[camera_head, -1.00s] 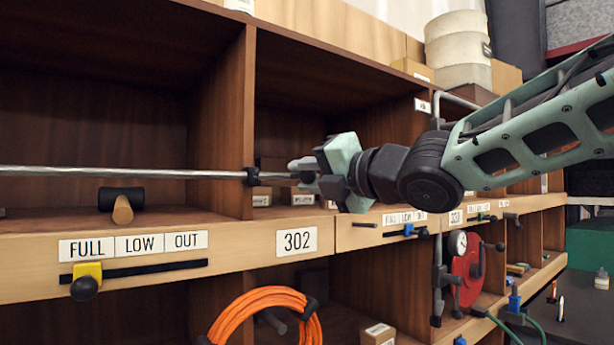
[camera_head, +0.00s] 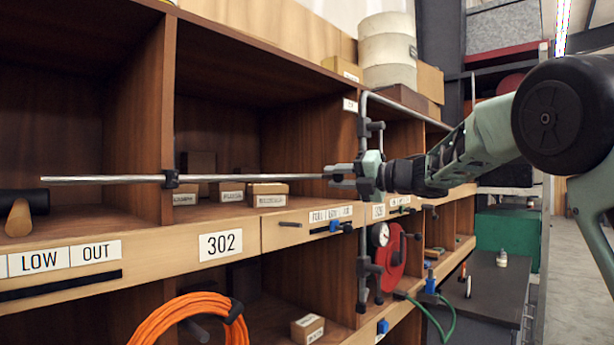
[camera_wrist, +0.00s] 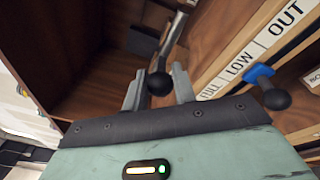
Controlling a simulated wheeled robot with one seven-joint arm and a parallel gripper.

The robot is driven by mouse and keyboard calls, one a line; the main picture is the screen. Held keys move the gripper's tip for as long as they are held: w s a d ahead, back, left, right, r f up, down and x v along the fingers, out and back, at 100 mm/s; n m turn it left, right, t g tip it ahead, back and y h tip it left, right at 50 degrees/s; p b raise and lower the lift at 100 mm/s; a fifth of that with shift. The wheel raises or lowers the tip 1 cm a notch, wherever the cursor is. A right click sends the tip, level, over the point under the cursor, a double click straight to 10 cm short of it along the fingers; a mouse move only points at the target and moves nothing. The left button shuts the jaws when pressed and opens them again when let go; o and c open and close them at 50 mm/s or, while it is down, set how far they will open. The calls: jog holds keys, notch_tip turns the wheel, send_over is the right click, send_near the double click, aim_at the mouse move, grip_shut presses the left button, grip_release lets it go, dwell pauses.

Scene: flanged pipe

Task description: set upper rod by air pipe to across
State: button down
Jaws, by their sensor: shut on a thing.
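A long thin metal rod (camera_head: 245,178) runs roughly level across the front of the upper shelf. A dark clamp (camera_head: 171,179) sits on it at the shelf divider. My gripper (camera_head: 336,174) is at the rod's right end, beside the upright grey air pipe (camera_head: 363,240). In the wrist view, my gripper (camera_wrist: 158,76) is shut on a black ball knob (camera_wrist: 159,84), with a metal rod (camera_wrist: 175,36) leading away from it. The fingers and the upper part of the pipe overlap in the head view, so their gap is hard to judge.
A blue slider knob (camera_head: 335,226) sticks out from the shelf front under my gripper. A red reel (camera_head: 390,256) and an orange hose (camera_head: 180,318) are lower. Small boxes (camera_head: 267,195) stand inside the shelf. Open floor (camera_head: 579,230) shows at right.

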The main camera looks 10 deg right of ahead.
jog(key=w+d+p, duration=0.3)
jog(key=w+d, duration=0.5)
jog(key=d, duration=0.5)
jog(key=shift+w, duration=0.25)
jog(key=c, duration=1.4)
grip_release()
jog(key=shift+c, duration=0.2)
jog(key=shift+o, duration=1.4)
jog(key=shift+w, duration=0.15)
jog(key=b+v, duration=0.7)
jog(key=v, duration=1)
